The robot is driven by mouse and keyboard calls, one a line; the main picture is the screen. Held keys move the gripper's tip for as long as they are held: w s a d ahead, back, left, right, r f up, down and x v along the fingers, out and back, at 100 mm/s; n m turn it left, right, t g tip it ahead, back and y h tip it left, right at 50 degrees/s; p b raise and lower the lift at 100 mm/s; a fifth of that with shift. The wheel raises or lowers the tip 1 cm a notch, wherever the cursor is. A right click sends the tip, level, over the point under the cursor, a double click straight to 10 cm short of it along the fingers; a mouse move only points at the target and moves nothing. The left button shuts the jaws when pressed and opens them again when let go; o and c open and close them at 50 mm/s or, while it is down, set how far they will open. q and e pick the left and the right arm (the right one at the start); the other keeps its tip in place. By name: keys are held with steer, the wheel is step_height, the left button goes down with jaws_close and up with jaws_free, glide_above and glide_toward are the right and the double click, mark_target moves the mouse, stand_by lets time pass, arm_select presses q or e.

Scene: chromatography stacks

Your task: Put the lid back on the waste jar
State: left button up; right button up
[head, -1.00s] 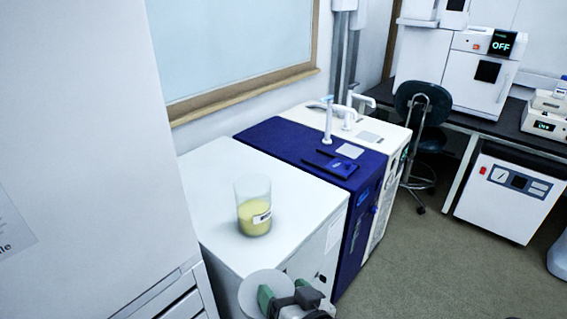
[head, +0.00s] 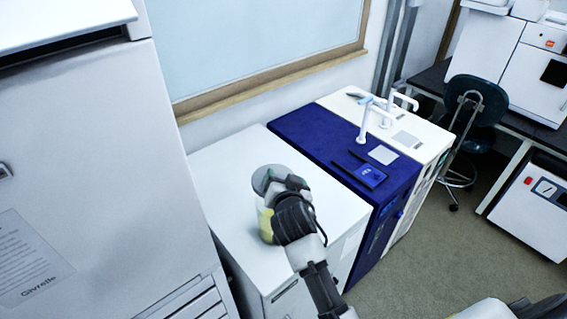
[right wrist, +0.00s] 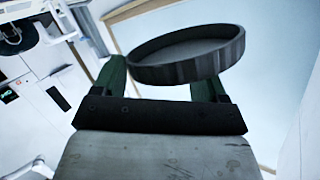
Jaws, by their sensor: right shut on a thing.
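The waste jar (head: 264,224) is a clear cylinder with yellow liquid, upright on the white cabinet top. My right gripper and arm hide much of it in the head view. The grey round lid (head: 262,177) is over the jar's mouth. I cannot tell whether it touches the rim. My right gripper (head: 282,187) is shut on the lid. In the right wrist view the lid (right wrist: 190,58) shows as a dark ribbed disc with a raised rim between the green fingers of the gripper (right wrist: 163,78). My left gripper is not in view.
The white cabinet top (head: 225,165) is otherwise clear around the jar. A blue unit (head: 310,135) with a tap-like arm adjoins it on the right. A tall white cabinet (head: 100,170) stands close on the left. A window ledge (head: 270,83) runs behind.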

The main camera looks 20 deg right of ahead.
steer(key=shift+f, duration=0.1)
steer(key=shift+a+f+b, duration=0.1)
steer(key=shift+f+b, duration=0.1)
steer(key=shift+b, duration=0.15)
steer(key=shift+f, duration=0.3)
steer(key=shift+s+f+b, duration=0.1)
steer(key=shift+f+b, duration=0.25)
steer(key=shift+b, duration=0.2)
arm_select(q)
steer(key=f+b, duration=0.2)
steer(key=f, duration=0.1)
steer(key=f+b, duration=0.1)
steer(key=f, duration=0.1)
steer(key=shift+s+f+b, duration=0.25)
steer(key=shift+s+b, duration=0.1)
arm_select(e)
step_height(320, 180, down, 4)
steer(key=shift+f, duration=0.2)
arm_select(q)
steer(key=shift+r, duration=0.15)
